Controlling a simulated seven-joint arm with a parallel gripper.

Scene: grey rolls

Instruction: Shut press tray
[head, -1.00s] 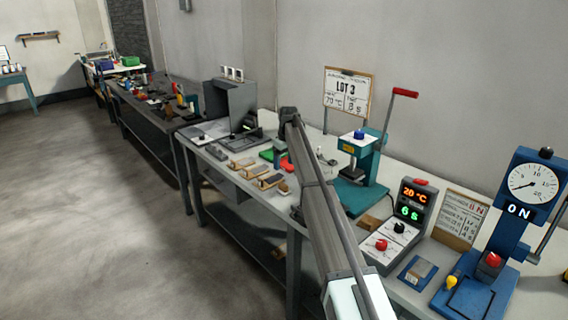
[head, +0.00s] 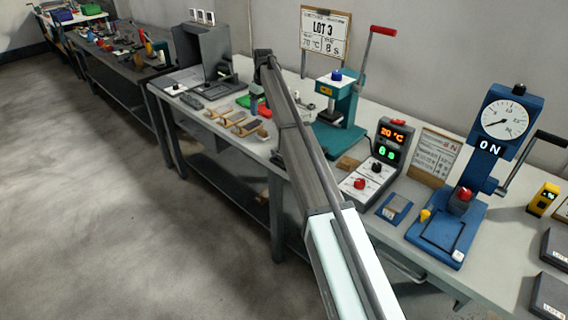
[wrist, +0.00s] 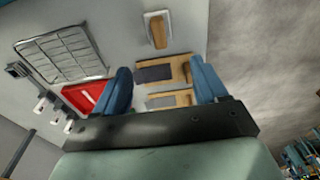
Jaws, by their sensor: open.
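A control box (head: 375,165) reads 20 °C and 8 s between the presses. Grey boxes (head: 553,297) sit at the far right. The floor is clear.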

